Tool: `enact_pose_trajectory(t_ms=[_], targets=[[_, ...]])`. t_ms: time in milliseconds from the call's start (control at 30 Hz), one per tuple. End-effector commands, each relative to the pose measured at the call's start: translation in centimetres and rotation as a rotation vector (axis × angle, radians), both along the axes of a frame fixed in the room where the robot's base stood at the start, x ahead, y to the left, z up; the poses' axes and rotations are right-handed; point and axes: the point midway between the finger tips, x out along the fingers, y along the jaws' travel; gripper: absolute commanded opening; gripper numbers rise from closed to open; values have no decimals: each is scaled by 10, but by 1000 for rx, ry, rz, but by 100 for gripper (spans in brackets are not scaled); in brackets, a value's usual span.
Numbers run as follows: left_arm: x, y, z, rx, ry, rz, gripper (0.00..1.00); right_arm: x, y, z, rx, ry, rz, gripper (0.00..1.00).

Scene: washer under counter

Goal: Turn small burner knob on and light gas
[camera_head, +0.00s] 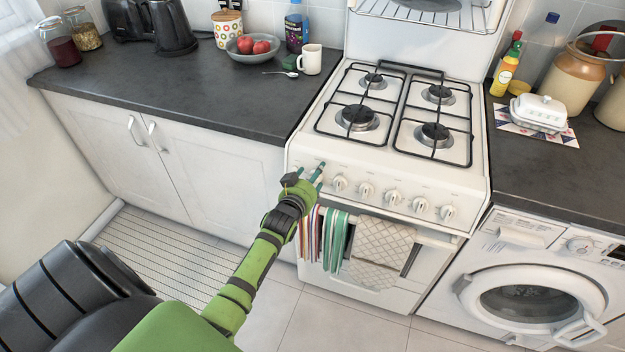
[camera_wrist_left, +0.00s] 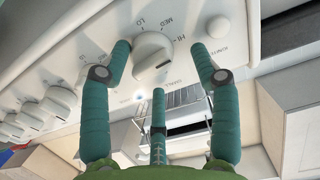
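The white gas stove (camera_head: 450,178) has a row of knobs, including this knob (camera_head: 366,190), along its front panel. My left gripper (camera_head: 309,173) is at the panel's left end, hiding the leftmost controls. In the left wrist view, a white knob (camera_wrist_left: 152,55) marked LO, MED and HI lies between the two upper fingers of my left gripper (camera_wrist_left: 161,48). The fingers are spread, with the third finger below; I cannot tell whether any touches the knob. A round white button (camera_wrist_left: 218,27) is beside the right finger. The front-right burner (camera_head: 434,133) shows no flame.
Striped towels (camera_head: 335,240) and a patterned cloth (camera_head: 380,255) hang below the knobs. A white mug (camera_head: 311,60) stands on the left counter (camera_head: 200,95). A washing machine (camera_head: 530,300) is right of the stove. The hob carries no pots.

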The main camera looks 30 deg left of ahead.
Motion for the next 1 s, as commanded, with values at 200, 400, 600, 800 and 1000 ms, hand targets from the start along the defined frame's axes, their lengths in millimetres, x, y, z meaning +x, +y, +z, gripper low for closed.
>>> enact_pose_trajectory(t_ms=[200, 400, 600, 800, 1000], targets=[[-3, -2, -5, -3, 11, -1, 61, 0, -2, 0, -2, 1, 1, 40], [-21, -6, -2, -5, 13, -2, 61, 0, -1, 0, -1, 1, 1, 40], [-58, -15, 9, -4, 11, -2, 61, 0, 0, 0, 0, 0, 0, 40], [-93, -23, 20, -3, 9, 0, 61, 0, 0, 0, 0, 0, 0, 40], [-111, -27, 26, -3, 7, 0, 61, 0, 0, 0, 0, 0, 0, 40]])
